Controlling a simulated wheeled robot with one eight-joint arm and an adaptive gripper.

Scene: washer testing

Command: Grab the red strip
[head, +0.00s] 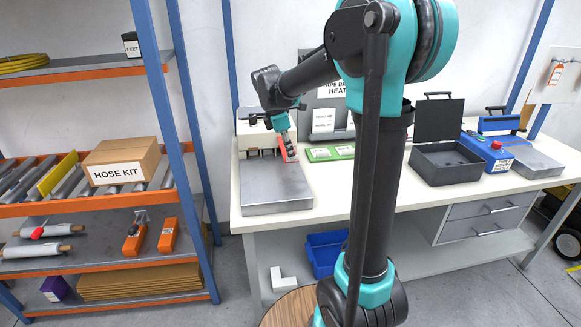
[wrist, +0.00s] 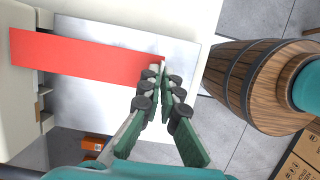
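The red strip (wrist: 85,56) is a flat, long band in the wrist view. It runs from the upper left, over the white machine's side, to my fingertips. My gripper (wrist: 160,70) has its fingertips brought close together at the strip's right end, and they appear pinched on that end. In the head view my gripper (head: 287,142) is above the metal plate, in front of the white machine, and the red strip (head: 282,149) shows beside the fingers. The fingers hide part of the strip there. I cannot tell whether the strip's far end touches the machine.
The metal plate (head: 277,194) lies on the white bench (head: 350,205). The white machine (head: 249,130) stands behind it. A green board (head: 330,153), an open grey case (head: 446,165) and a blue box (head: 486,150) are to the right. A shelf (head: 120,240) stands left.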

